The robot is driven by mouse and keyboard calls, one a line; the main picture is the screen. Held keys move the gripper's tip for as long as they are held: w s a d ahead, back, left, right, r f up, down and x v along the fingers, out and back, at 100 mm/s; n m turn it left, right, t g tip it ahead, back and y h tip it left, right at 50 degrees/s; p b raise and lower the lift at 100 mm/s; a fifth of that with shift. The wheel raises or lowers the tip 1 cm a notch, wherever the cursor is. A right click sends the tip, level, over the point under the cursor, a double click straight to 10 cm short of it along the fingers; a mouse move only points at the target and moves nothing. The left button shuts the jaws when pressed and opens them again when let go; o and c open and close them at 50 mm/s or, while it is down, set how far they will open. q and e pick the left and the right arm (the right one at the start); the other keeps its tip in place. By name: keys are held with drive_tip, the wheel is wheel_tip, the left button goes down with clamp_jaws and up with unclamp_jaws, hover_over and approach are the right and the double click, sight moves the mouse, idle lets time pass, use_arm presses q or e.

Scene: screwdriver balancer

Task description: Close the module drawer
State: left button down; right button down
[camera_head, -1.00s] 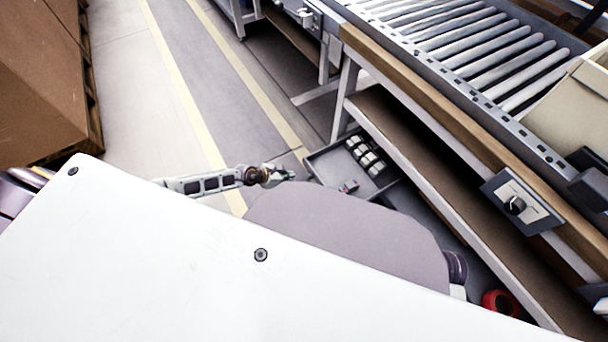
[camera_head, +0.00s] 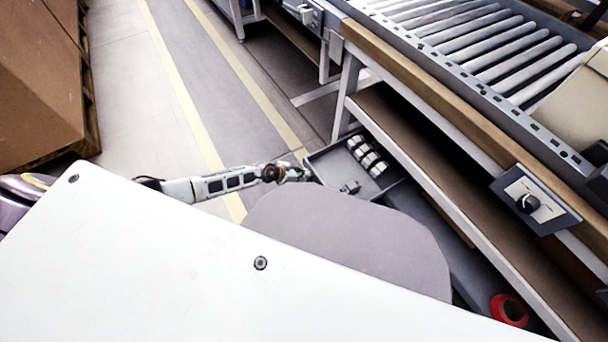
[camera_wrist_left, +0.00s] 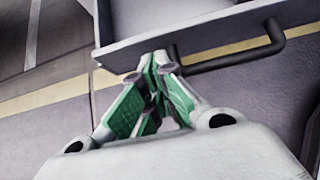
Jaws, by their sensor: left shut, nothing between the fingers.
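The module drawer (camera_head: 335,157) is a grey tray standing pulled out from under the workbench in the head view, with several white modules (camera_head: 366,155) inside. In the left wrist view the drawer's front panel (camera_wrist_left: 200,35) spans the top, with a dark bar handle (camera_wrist_left: 235,50) on it. My left gripper (camera_head: 303,174) is at the drawer's front left edge. In the left wrist view its green-padded fingers (camera_wrist_left: 154,62) are shut and empty, with the tips at the front panel just left of the handle; whether they touch is unclear. My right gripper is not seen.
The workbench (camera_head: 440,175) with a brown lower shelf and a roller conveyor (camera_head: 490,50) runs along the right. A red roll (camera_head: 509,309) lies at the lower right. Stacked cardboard boxes (camera_head: 40,90) stand at the left. The floor aisle (camera_head: 190,90) between is clear.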

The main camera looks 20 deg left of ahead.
use_arm(q)
drive_tip(key=shift+w+d, duration=0.35)
drive_tip(key=shift+w, duration=0.1)
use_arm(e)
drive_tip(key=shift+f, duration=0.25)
